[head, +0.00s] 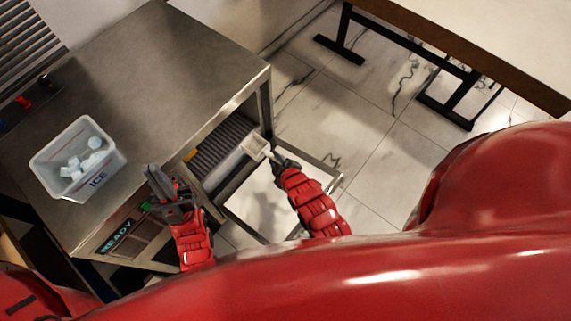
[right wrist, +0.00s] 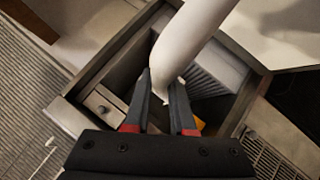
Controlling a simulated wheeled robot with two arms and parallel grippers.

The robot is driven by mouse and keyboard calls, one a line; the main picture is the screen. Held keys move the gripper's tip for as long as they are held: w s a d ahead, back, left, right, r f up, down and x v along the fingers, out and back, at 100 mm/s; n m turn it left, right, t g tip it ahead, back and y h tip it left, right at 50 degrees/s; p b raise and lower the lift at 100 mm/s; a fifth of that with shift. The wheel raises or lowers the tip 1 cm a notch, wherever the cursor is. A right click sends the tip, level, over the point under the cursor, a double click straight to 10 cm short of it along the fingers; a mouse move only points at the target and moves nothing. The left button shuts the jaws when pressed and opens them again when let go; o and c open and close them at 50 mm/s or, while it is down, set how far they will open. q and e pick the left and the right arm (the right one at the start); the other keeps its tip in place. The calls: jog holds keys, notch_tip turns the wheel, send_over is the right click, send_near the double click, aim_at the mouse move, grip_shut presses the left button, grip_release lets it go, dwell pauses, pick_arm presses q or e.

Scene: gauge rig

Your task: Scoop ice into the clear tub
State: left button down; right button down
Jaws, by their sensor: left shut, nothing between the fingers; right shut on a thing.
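The clear tub (head: 52,158), marked ICE, stands on the steel counter at the left with several white ice pieces (head: 82,163) in it. My right gripper (head: 272,158) is shut on a white scoop (head: 254,146), held over the open bin (head: 222,150) in the front of the machine. In the right wrist view the scoop's pale handle (right wrist: 192,40) rises between the fingers (right wrist: 162,84). Whether the scoop holds ice I cannot tell. My left gripper (head: 158,180) is shut and empty, near the counter's front edge, right of the tub.
The steel counter (head: 150,70) is mostly bare behind the tub. A READY display (head: 118,236) is on its front. Small red and black items (head: 24,102) lie at the far left. A table (head: 470,40) stands apart at the upper right, with open tiled floor between.

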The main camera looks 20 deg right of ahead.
jog(key=w+a+f+b, duration=0.1)
jog(key=w+a, duration=0.1)
jog(key=w+a+f+b, duration=0.1)
jog(key=w+a, duration=0.1)
jog(key=w, duration=0.1)
jog(key=w+a+f+b, duration=0.1)
jog(key=w, duration=0.2)
jog(key=shift+a+f, duration=0.35)
jog(key=shift+a, duration=0.05)
jog(key=w+a+f+b, duration=0.2)
jog(key=w+b, duration=0.1)
jog(key=w+a+f+b, duration=0.2)
jog(key=w+a+b, duration=0.1)
jog(key=w+a+f+b, duration=0.1)
jog(key=w+a+b, duration=0.1)
jog(key=w+b, duration=0.1)
jog(key=shift+w+a+f+b, duration=0.15)
jog(key=shift+w+f+b, duration=0.25)
jog(key=shift+w, duration=0.15)
jog(key=shift+w+a+f+b, duration=0.1)
jog(key=shift+w+a+b, duration=0.3)
jog(key=shift+w+b, duration=0.15)
